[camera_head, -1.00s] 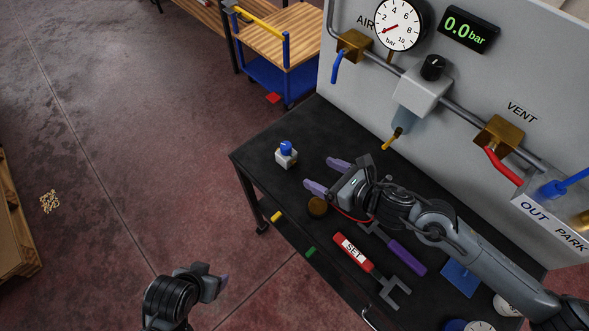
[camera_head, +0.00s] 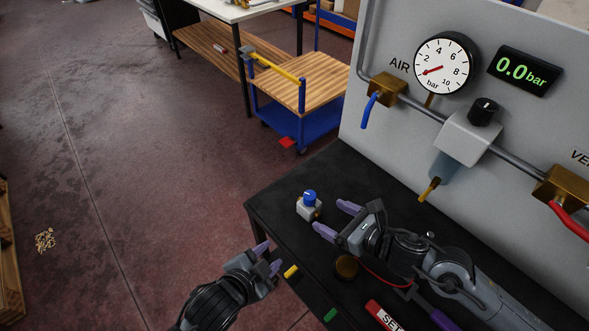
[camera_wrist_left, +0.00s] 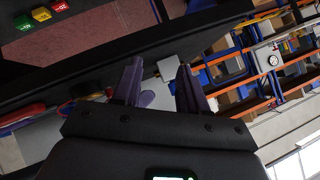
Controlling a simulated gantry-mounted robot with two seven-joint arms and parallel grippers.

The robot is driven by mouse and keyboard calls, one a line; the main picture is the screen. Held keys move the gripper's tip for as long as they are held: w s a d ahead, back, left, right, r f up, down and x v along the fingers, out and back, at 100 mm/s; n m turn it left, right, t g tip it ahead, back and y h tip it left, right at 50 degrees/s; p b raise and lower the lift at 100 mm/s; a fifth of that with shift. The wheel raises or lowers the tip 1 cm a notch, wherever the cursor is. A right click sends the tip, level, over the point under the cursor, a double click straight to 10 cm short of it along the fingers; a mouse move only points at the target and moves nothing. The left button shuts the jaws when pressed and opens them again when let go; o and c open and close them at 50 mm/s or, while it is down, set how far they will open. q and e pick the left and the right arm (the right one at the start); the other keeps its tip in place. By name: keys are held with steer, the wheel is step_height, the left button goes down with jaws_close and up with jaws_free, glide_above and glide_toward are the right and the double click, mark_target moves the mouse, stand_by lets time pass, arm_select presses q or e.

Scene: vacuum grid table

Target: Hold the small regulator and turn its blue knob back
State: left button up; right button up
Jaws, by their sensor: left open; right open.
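The small regulator (camera_head: 308,209) is a pale grey block with a blue knob (camera_head: 310,196) on top. It stands upright near the far left corner of the black table. My right gripper (camera_head: 336,220) is open, its purple fingers pointing at the regulator from the right, apart from it as far as I can tell. My left gripper (camera_head: 269,257) is open and empty, off the table's left edge, lower left of the regulator. In the left wrist view, a pale block (camera_wrist_left: 166,69), probably the regulator, shows between the open purple fingers (camera_wrist_left: 158,88), some way beyond them.
The grey panel (camera_head: 400,150) with gauge, pipe and brass valves rises behind the table (camera_head: 270,203). A brass round piece (camera_head: 346,267) and a red SET tool (camera_head: 385,316) lie near my right arm. A blue cart (camera_head: 290,95) stands beyond the table.

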mark_target(305, 203)
arm_select(q)
steer(key=w+d+r+m+h, duration=0.3)
steer(key=d+r+m+h, duration=0.6)
steer(key=d+r+m, duration=0.65)
steer(key=s+d+m+g+h, duration=0.1)
steer(key=s+d+m+g, duration=0.85)
steer(key=m, duration=0.85)
steer(key=w+a+f+m+g+y, duration=0.35)
steer(key=a+f+m+y, duration=0.2)
steer(key=a, duration=0.35)
arm_select(e)
steer(key=shift+a, duration=0.1)
steer(key=shift+w+a+f, duration=0.1)
steer(key=shift+w, duration=0.05)
arm_select(q)
steer(key=w+a+r+t+y, duration=0.1)
steer(key=w+a+y, duration=0.1)
steer(key=w+a, duration=0.3)
steer(key=w+a+r+m+t+y, duration=0.1)
steer(key=w+a, duration=0.5)
steer(key=w, duration=0.7)
steer(key=shift+a+r+t+y, duration=0.15)
steer(key=shift+r+t+y, duration=0.65)
steer(key=shift+y, duration=0.05)
arm_select(e)
steer(key=shift+x, duration=5.15)
arm_select(q)
steer(key=shift+w, duration=0.1)
arm_select(e)
steer(key=shift+c, duration=0.3)
